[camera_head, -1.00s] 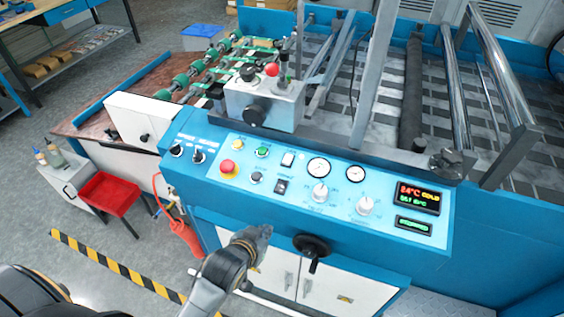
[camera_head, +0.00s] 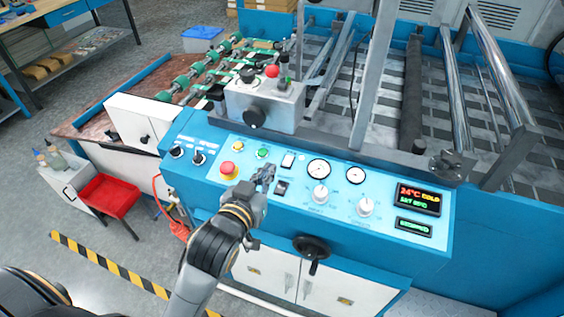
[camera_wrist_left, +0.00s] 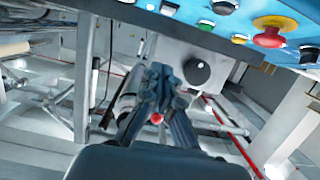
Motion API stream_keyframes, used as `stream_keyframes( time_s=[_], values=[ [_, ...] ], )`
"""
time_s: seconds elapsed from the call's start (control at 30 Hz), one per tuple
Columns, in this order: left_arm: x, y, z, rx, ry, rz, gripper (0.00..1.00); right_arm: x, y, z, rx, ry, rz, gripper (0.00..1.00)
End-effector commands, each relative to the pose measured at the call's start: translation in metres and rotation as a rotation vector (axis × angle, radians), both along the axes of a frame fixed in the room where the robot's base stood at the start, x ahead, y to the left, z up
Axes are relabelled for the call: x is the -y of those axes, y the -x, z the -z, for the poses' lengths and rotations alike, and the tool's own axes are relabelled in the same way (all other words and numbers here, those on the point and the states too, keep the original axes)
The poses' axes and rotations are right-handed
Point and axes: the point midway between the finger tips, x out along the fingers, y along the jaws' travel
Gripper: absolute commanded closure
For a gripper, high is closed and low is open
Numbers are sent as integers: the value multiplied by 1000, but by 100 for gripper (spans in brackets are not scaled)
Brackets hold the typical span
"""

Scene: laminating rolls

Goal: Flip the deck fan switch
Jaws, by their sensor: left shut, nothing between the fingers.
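My left gripper (camera_head: 266,174) is shut and empty, over the panel just left of the lower rocker switch and below the upper one. I cannot tell whether it touches the panel. In the left wrist view my left gripper (camera_wrist_left: 165,78) has its fingers together, with part of the panel along the top. My right gripper is not in view.
A red emergency button (camera_head: 228,169) and a green button (camera_head: 262,152) lie left of and above the gripper. Two gauges and two white knobs (camera_head: 320,194) are to the right. A grey box with a black knob (camera_head: 253,116) stands behind; a black handwheel (camera_head: 311,247) sticks out below.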

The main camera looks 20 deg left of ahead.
Motion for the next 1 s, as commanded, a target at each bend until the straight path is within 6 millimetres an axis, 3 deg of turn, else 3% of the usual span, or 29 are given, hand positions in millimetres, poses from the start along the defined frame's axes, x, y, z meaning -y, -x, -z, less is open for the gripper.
stream_keyframes(
  time_s=[0.53,0.7,1.0],
  values=[
    [3,-96,18,0,0,-1,100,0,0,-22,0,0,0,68],
    [3,-93,48,-5,0,-1,100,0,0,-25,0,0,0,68],
    [3,-93,61,0,1,0,100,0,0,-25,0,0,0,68]
  ],
)
